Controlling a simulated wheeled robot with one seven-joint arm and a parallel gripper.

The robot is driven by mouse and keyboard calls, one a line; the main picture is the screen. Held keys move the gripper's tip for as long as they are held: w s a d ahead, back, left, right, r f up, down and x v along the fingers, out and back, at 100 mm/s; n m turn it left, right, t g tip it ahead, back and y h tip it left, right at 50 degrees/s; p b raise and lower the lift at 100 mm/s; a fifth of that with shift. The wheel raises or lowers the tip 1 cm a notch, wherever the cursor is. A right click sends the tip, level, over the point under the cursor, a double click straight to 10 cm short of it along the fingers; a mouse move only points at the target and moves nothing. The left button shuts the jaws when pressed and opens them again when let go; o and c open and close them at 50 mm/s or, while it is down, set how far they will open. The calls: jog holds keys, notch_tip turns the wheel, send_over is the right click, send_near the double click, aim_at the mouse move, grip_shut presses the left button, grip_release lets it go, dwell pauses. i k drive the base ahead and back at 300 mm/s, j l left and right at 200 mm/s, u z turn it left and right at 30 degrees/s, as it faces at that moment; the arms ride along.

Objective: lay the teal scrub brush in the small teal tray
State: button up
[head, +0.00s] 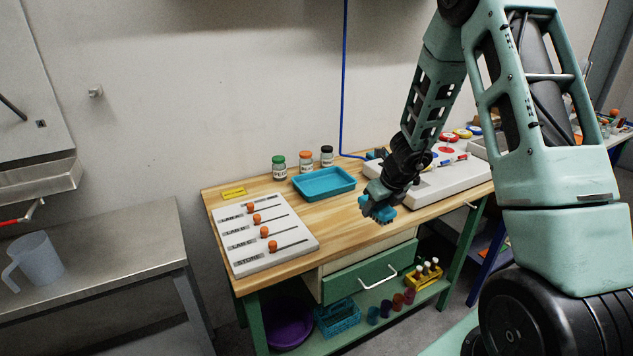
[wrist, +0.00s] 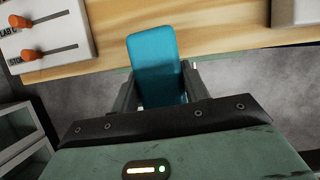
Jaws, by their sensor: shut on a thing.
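The teal scrub brush (head: 378,208) is held in my gripper (head: 384,200) above the front edge of the wooden bench, to the right of its slider panel. In the wrist view the brush (wrist: 155,68) stands between the two fingers of my gripper (wrist: 162,92), which are shut on its sides. The small teal tray (head: 325,183) lies on the bench near the wall, left of and behind my gripper. It looks empty. The tray does not show in the wrist view.
Three small jars (head: 306,161) stand behind the tray. A white slider panel (head: 262,238) with orange knobs lies at the bench's left. A white board (head: 445,180) lies to the right, behind my gripper. Bare wood (head: 335,222) lies between tray and front edge.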

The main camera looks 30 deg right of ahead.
aim_at(315, 189)
jog(key=i, duration=1.1)
